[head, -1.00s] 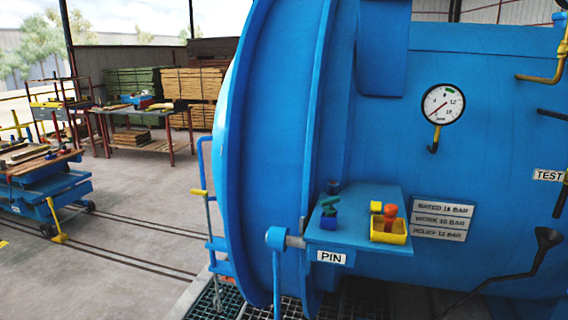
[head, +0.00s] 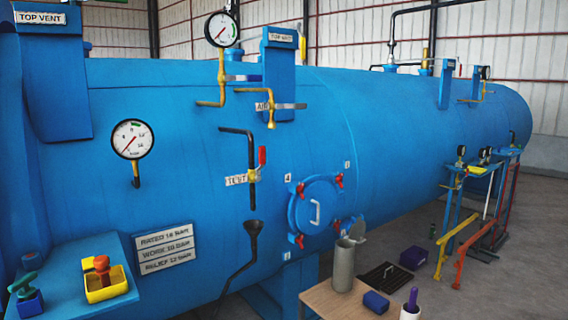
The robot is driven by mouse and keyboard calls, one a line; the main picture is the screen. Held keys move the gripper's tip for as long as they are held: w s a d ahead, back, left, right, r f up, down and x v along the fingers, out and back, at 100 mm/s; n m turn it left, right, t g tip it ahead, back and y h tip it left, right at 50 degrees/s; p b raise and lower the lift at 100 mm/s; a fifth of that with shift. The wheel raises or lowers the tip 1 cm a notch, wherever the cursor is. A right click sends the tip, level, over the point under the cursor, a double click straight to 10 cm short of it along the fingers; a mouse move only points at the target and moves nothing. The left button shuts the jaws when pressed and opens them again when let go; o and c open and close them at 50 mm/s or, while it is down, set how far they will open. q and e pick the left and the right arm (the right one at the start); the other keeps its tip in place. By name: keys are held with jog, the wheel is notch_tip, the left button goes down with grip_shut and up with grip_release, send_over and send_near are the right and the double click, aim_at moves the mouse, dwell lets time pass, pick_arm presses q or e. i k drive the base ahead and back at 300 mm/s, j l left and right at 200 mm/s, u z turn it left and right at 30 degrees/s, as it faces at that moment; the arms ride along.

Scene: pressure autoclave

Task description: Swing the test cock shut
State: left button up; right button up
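The test cock (head: 253,176) sits on a dark pipe on the side of the blue autoclave, in the middle left of the head view. It has a yellow body and a red lever (head: 262,156) that points up, roughly in line with the pipe. A white TEST label (head: 236,180) is left of it. The pipe's lower end stands above a dark funnel (head: 254,227) with a bent drain pipe. Neither of my grippers is in view.
A gauge (head: 132,139) and rating plates (head: 166,249) are on the shell at left. A shelf holds a yellow tray (head: 106,287). A small round hatch (head: 316,207) with red clamps is right of the cock. A wooden table (head: 345,301) stands at front; floor beyond is partly clear.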

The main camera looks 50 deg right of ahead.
aim_at(262, 149)
jog(key=l+z, duration=0.1)
jog(key=z, duration=0.35)
jog(key=i+z, duration=0.1)
jog(key=z, duration=0.35)
jog(key=l+z, duration=0.1)
jog(key=z, duration=0.4)
jog(key=i+j, duration=0.05)
